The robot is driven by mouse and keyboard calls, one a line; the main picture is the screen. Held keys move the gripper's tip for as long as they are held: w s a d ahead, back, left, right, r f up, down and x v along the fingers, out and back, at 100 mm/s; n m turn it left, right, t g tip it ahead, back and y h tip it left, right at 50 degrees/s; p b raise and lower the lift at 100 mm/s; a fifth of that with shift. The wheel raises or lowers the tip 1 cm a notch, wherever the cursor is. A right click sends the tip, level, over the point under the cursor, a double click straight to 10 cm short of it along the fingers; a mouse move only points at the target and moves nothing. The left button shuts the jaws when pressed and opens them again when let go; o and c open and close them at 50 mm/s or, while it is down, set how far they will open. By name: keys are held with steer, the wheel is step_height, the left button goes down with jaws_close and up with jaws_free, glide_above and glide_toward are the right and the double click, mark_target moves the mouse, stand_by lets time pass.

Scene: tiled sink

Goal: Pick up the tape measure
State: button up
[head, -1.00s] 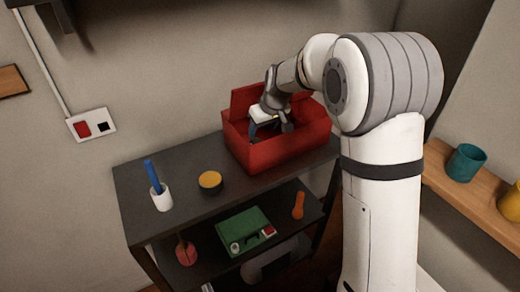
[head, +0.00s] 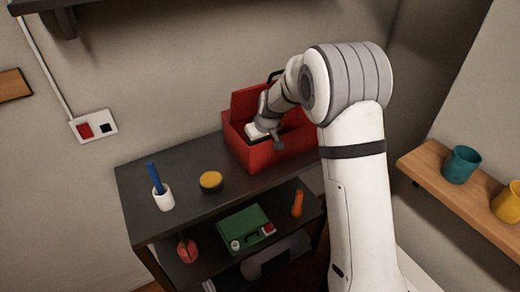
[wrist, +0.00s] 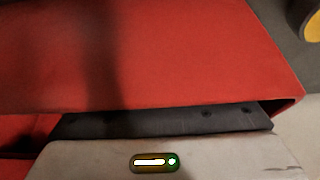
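I cannot make out a tape measure for certain. A round dark thing with a yellow top (head: 210,181) lies on the upper shelf, left of the red toolbox (head: 262,158); I cannot tell whether it is the tape measure. The toolbox stands open, and its inside is mostly hidden. My gripper (head: 262,134) is down at the toolbox opening, by its front wall. Its fingertips are hidden. In the wrist view the red toolbox wall (wrist: 150,55) fills most of the picture, close up, and no held object shows.
The dark shelf unit (head: 140,190) also bears a white cup with a blue stick (head: 163,199). Below are a green case (head: 243,224), an orange tool (head: 297,203) and a red object (head: 187,250). A wooden shelf (head: 430,180) at right holds teal (head: 461,164) and yellow (head: 508,203) cups.

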steer(key=c, duration=1)
steer(key=shift+r, duration=0.1)
